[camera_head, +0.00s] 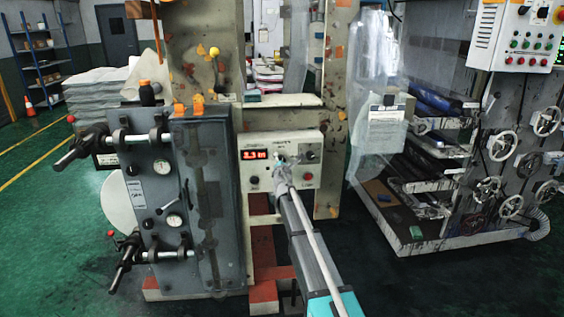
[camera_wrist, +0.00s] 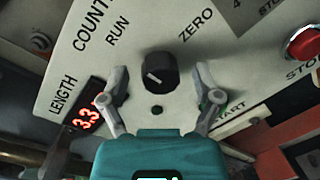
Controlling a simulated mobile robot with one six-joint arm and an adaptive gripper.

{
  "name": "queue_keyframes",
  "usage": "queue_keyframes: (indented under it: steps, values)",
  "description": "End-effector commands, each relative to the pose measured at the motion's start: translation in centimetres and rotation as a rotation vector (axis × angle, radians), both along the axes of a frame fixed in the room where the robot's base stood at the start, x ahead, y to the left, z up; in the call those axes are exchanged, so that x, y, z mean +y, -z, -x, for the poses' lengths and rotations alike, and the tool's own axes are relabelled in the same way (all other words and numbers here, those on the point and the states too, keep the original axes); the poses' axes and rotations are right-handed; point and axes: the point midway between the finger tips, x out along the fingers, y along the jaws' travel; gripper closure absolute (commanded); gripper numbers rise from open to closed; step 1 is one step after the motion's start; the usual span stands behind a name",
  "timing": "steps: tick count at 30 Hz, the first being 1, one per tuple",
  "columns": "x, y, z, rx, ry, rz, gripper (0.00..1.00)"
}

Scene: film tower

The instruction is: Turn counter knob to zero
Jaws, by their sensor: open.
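The counter knob (camera_wrist: 160,72) is round and black, on a white panel. Its white mark lies on the left part of its face, on the RUN side rather than toward the ZERO label (camera_wrist: 195,25). My gripper (camera_wrist: 160,82) is open, one grey finger on each side of the knob. I cannot tell whether either finger touches it. In the head view my gripper (camera_head: 281,160) is at the control panel (camera_head: 282,139) and hides the knob. The red length display (camera_wrist: 87,118) reads about 3.3; it also shows in the head view (camera_head: 255,154).
A red stop button (camera_wrist: 303,43) is at the right of the wrist view. A small black button (camera_wrist: 156,110) sits below the knob, between the fingers. A grey machine housing (camera_head: 200,195) with handles and gauges stands left of the panel. Green floor is open farther left.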

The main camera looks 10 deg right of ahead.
Motion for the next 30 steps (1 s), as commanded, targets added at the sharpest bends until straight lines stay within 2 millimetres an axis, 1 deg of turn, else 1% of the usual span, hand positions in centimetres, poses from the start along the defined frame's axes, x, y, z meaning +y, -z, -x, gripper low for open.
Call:
queue_keyframes:
  steps: [3,11,12,14,15,20,24,30]
  values:
    - [-0.03,0.0,-0.3,0.0,0.0,0.0,0.18]
    - [-0.03,0.0,-0.27,0.0,0.0,0.0,0.18]
    - [-0.03,0.0,-0.27,0.0,0.0,0.0,0.26]
    - [-0.03,0.0,-0.27,0.0,0.0,0.0,0.37]
    - [-0.03,0.0,-0.27,0.0,0.0,0.0,0.44]
    - [-0.02,0.0,-0.27,0.0,0.0,0.0,0.74]
    - [-0.02,0.0,-0.28,0.0,0.0,0.0,1.0]
    - [-0.02,-0.01,-0.28,0.0,0.001,-0.007,1.0]
